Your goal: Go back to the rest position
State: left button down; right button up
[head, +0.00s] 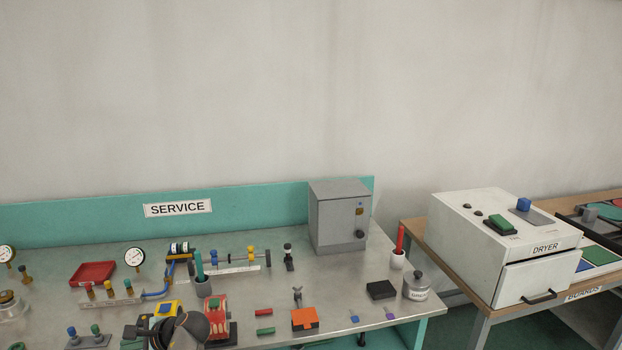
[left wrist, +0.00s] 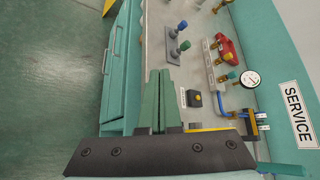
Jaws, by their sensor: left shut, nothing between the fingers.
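My left gripper (head: 129,343) is low in the head view, above the front part of the service bench (head: 340,285), with its fingers pointing left. In the left wrist view its two green fingers (left wrist: 160,78) are shut together with nothing between them. The fingers are over the front edge of the bench, beside a small black box with a yellow button (left wrist: 193,98). Part of my dark wrist hides some bench items in the head view. My right gripper is not in either view.
A red tray (head: 92,272), a gauge (head: 135,257) and a blue pipe stand behind the gripper. A red device (head: 217,315) is close to its right. A grey cabinet (head: 339,217) is at the back right. The white dryer (head: 480,240) stands on another table. Floor shows left in the wrist view.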

pick_arm(q)
jog(key=s+d+f+n+t+h+b, duration=0.1)
jog(key=s+d+f+t+h, duration=0.2)
jog(key=s+d+f, duration=0.5)
jog(key=s+d+f+n+t+h+b, duration=0.1)
jog(key=s+d+f+t+h, duration=0.25)
jog(key=f, duration=0.85)
jog(key=s+d+n+t+h+b, duration=0.1)
jog(key=s+d+n+h, duration=0.5)
jog(key=s+d, duration=0.9)
jog(key=shift+s+d+h, duration=0.2)
jog(key=shift+d+h, duration=0.65)
jog(key=shift+d, duration=0.05)
